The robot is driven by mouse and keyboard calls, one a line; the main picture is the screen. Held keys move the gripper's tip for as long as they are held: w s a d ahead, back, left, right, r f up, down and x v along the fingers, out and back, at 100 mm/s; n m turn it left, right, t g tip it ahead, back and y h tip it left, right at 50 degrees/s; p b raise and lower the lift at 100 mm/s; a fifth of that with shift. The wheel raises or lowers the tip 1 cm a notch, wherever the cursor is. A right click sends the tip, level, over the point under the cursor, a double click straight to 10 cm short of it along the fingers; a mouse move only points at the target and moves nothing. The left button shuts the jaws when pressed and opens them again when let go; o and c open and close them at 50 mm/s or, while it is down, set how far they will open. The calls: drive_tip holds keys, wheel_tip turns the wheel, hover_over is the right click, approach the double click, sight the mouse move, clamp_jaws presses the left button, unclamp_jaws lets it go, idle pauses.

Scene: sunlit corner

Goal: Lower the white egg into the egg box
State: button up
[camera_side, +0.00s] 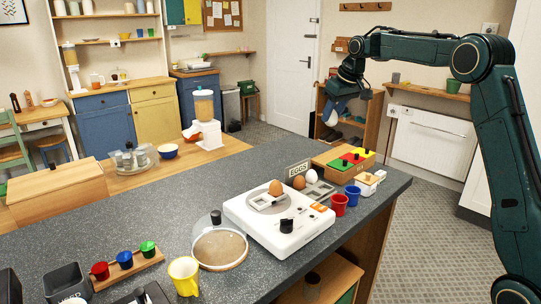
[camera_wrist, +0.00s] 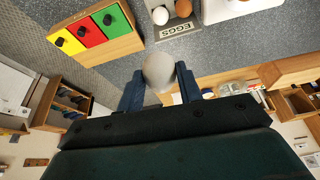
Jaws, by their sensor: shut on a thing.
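The white egg (camera_wrist: 158,72) is held between the two blue fingers of my gripper (camera_wrist: 160,88) in the wrist view. In the side view my gripper (camera_side: 338,108) is high above the far right end of the counter, with the egg (camera_side: 332,118) at its lower end. The grey egg box (camera_side: 298,169), marked EGGS, stands on the counter well below and left of the gripper. A brown egg (camera_side: 299,182) and another white egg (camera_side: 311,177) sit at it. Both also show at the box in the wrist view (camera_wrist: 178,29). The held egg is clear of the box.
A white appliance (camera_side: 290,230) with a brown egg (camera_side: 275,188) on top stands before the box. A wooden case with green, red and yellow lids (camera_side: 345,162) is at its right. Red (camera_side: 339,204) and blue (camera_side: 352,195) cups stand nearby. The air around the gripper looks clear.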

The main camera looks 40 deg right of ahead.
drive_tip(key=shift+s+d+r+m, duration=0.2)
drive_tip(key=shift+d+m, duration=0.1)
drive_tip(key=shift+d, duration=0.1)
drive_tip(key=shift+f, duration=0.2)
wheel_tip(320, 180, down, 10)
drive_tip(key=shift+r, duration=0.15)
idle(0.4)
drive_tip(key=shift+a, duration=0.3)
drive_tip(key=shift+a, duration=0.35)
drive_tip(key=shift+f, duration=0.2)
idle(0.7)
drive_tip(key=shift+f, duration=3.55)
drive_tip(key=shift+f, duration=1.1)
